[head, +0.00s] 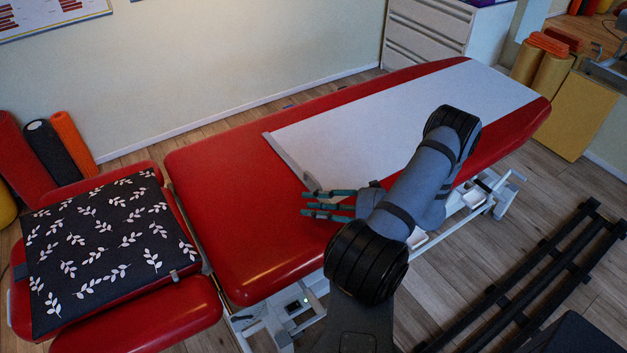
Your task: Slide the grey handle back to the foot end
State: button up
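The grey handle (286,157) is a thin bar along the left edge of a white paper sheet (400,115). It lies crosswise on the red treatment table (220,210), around the middle of its length. My gripper (310,204) has teal fingers and reaches in from the right. Its fingertips are at the near end of the handle, low over the red padding.
A black leaf-patterned cushion (105,240) lies on the separate headrest section at the left. The sheet covers the table towards its far right end. A drawer cabinet (425,45) stands behind that end. Black rails (540,275) lie on the floor at the right.

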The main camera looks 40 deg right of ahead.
jog(key=s+d+m+h, duration=0.1)
jog(key=d, duration=0.2)
jog(key=s+d+m+t+h, duration=0.1)
jog(key=d+m+h, duration=0.1)
jog(key=d, duration=0.1)
jog(key=s+d+m+t+h, duration=0.1)
jog(key=d+m+h, duration=0.1)
jog(key=d, duration=0.1)
jog(key=shift+w+d+f+t+p, duration=0.1)
jog(key=shift+w+t+p, duration=0.15)
jog(key=shift+t+p, duration=0.05)
jog(key=p+x, duration=0.1)
jog(key=x, duration=0.8)
jog(key=shift+w+f, duration=0.15)
jog(key=shift+w, duration=0.1)
jog(key=shift+c, duration=1)
grip_shut()
jog(key=shift+s+f, duration=0.1)
